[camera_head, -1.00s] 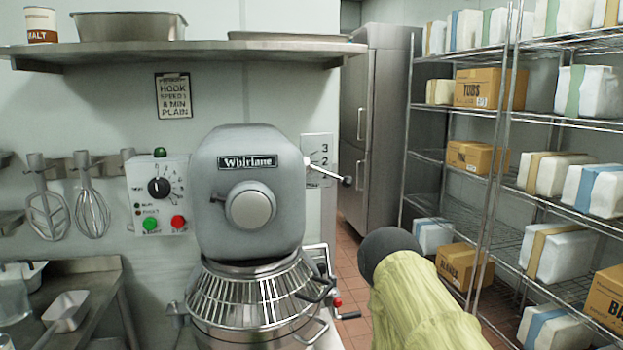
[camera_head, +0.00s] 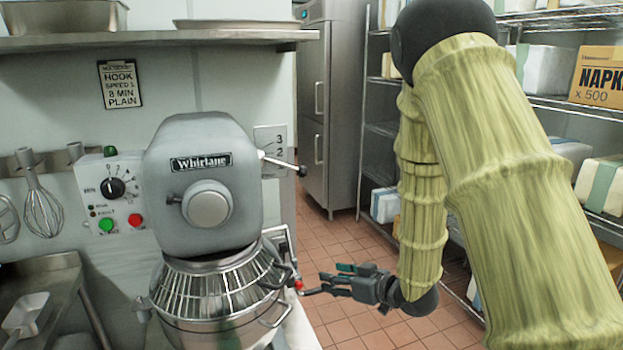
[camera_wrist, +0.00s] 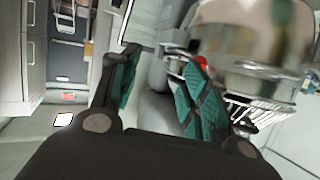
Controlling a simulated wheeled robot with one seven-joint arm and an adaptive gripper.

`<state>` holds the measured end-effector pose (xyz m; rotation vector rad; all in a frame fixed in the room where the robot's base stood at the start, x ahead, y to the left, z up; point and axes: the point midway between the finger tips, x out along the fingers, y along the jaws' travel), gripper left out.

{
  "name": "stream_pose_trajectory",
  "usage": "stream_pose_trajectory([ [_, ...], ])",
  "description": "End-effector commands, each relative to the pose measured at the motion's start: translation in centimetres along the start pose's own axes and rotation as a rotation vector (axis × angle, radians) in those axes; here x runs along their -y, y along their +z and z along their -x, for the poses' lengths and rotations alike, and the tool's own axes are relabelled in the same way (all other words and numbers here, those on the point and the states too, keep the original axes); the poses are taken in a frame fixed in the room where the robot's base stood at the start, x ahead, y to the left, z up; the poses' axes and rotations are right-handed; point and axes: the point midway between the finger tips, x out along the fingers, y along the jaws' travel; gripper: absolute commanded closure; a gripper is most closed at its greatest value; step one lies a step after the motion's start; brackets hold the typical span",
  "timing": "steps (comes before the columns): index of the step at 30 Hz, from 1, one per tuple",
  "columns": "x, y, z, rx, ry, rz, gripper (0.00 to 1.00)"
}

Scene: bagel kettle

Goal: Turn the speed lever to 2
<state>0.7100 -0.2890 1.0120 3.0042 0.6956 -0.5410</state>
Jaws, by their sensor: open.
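The speed lever (camera_head: 284,164) is a thin metal rod with a black ball knob (camera_head: 301,171). It sticks out from the right side of the grey Whirlane mixer head (camera_head: 205,185), in front of a plate numbered 3 and 2 (camera_head: 271,146); lower numbers are hard to see. The lever tilts slightly down to the right. My gripper (camera_head: 338,278) is open and empty, below and right of the lever, near a red-knobbed handle (camera_head: 299,285). The wrist view shows its teal-padded fingers (camera_wrist: 160,92) apart, with the steel bowl (camera_wrist: 255,50) beyond. The lever is not clear there.
The wire guard (camera_head: 215,290) and bowl handles (camera_head: 275,315) stand close left of my gripper. A control panel (camera_head: 115,195) with a dial is left of the mixer. Wire shelves with boxes stand on the right. The tiled floor (camera_head: 350,322) is open.

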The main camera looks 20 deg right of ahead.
Motion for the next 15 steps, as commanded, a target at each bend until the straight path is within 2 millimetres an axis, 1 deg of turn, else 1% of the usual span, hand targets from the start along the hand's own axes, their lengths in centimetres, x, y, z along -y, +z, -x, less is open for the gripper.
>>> stream_pose_trajectory([
  [1, -0.4, -3.6, 0.9, -0.049, -0.021, 0.026, 0.54],
  [2, -0.5, -5.3, 1.4, -0.075, -0.038, 0.038, 0.54],
  [3, -0.6, -7.7, 2.1, -0.109, -0.059, 0.057, 0.54],
  [5, -0.7, -11.0, 3.3, -0.157, -0.094, 0.084, 0.54],
  [6, -0.7, -13.1, 4.2, -0.187, -0.115, 0.102, 0.54],
  [9, -0.6, -17.5, 6.4, -0.249, -0.166, 0.141, 0.54],
  [12, -0.4, -20.9, 8.4, -0.295, -0.209, 0.174, 0.54],
  [15, -0.2, -23.0, 9.9, -0.323, -0.240, 0.196, 0.54],
])
